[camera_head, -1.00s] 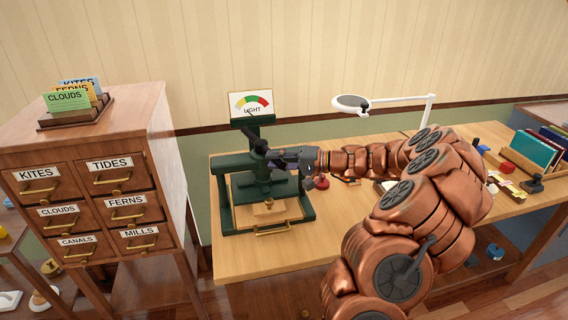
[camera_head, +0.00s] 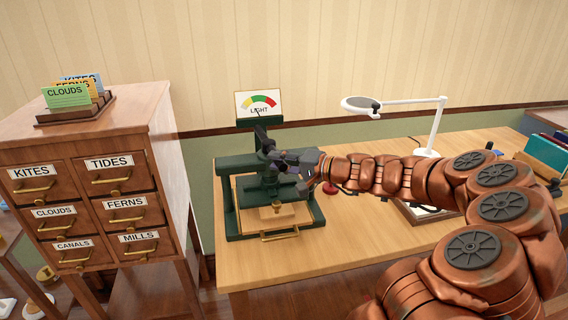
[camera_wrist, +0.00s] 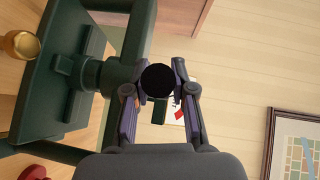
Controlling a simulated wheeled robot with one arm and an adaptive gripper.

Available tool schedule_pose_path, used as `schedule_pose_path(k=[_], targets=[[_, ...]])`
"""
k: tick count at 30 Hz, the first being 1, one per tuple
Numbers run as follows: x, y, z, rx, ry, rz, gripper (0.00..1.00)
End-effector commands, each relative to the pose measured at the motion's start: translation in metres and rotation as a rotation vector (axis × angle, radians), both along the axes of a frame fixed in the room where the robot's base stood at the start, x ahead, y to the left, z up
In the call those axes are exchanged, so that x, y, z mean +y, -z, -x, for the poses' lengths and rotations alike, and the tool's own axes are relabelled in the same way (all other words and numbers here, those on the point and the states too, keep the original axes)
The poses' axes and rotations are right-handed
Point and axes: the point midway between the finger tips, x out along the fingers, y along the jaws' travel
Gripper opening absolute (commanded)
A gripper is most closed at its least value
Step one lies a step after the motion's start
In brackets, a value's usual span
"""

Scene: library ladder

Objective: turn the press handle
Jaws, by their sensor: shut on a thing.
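My gripper (camera_head: 275,160) is at the upper part of the press. In the wrist view my gripper (camera_wrist: 158,85) has its two fingers on either side of a round black knob, the end of the press handle (camera_wrist: 158,82), and is shut on it. In the head view the handle is mostly hidden by my gripper. A brass knob (camera_head: 276,205) sits low on the press, and it also shows in the wrist view (camera_wrist: 20,45).
A card cabinet (camera_head: 88,200) with labelled drawers stands left of the table. A white lamp (camera_head: 432,130) stands at the back of the table. A red round object (camera_head: 317,187) lies just right of the press. The table front (camera_head: 350,235) is bare.

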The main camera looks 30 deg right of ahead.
Motion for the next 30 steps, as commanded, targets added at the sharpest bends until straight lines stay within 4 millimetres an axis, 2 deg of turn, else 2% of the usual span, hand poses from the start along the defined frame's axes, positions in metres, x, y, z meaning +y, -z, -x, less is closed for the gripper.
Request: schedule_pose_path(k=[5,6,12,23,30], targets=[[0.003,0.000,0.001,0.000,-0.009,0.000,0.00],[0.003,0.000,0.001,0.000,-0.009,-0.001,0.29],[0.001,0.000,0.001,0.000,-0.005,-0.001,0.49],[-0.001,0.000,0.002,0.000,-0.003,-0.001,0.51],[-0.015,-0.004,0.019,-0.002,0.001,0.000,0.51]])
